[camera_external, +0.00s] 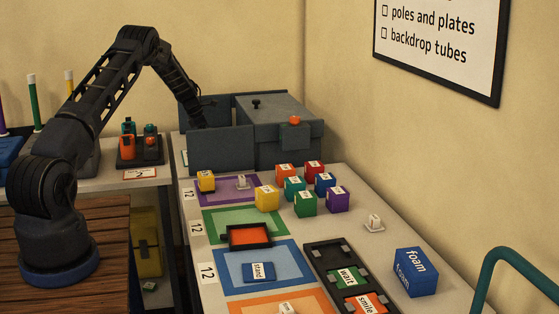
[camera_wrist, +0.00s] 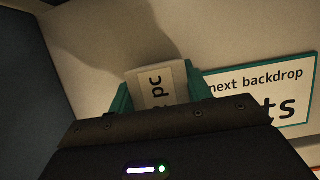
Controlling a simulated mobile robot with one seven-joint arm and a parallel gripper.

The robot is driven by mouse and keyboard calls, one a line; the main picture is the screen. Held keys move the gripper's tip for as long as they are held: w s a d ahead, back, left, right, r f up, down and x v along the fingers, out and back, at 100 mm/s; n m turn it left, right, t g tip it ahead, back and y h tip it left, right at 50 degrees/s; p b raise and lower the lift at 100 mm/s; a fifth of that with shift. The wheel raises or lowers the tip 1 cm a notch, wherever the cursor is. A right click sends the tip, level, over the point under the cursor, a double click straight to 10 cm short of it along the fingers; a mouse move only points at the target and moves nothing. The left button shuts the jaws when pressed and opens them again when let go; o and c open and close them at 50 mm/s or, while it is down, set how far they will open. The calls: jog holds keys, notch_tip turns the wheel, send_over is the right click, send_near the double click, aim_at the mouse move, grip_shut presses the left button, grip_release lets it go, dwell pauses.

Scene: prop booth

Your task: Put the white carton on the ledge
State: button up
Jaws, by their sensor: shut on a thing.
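In the wrist view, my gripper (camera_wrist: 160,95) is shut on the white carton (camera_wrist: 146,76), a pale block with a label ending in "pc". Teal pieces flank the carton on both sides, and the dark gripper body hides its lower part. In the external view, my arm reaches down at the back left of the table, behind the front wall of a grey bin (camera_external: 222,150). That wall hides the gripper tips and the carton there. I cannot make out for certain which surface is the ledge.
A sign reading "next backdrop" (camera_wrist: 262,88) lies right of the carton in the wrist view. A grey lidded box (camera_external: 280,125) adjoins the bin. Several coloured cubes, an orange-black tray (camera_external: 250,237) and a blue foam block (camera_external: 415,272) stand in front.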

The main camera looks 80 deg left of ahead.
jog(key=shift+f, duration=0.1)
jog(key=o, duration=1)
jog(key=shift+f, duration=0.1)
jog(key=shift+o, duration=0.2)
jog(key=v, duration=1.2)
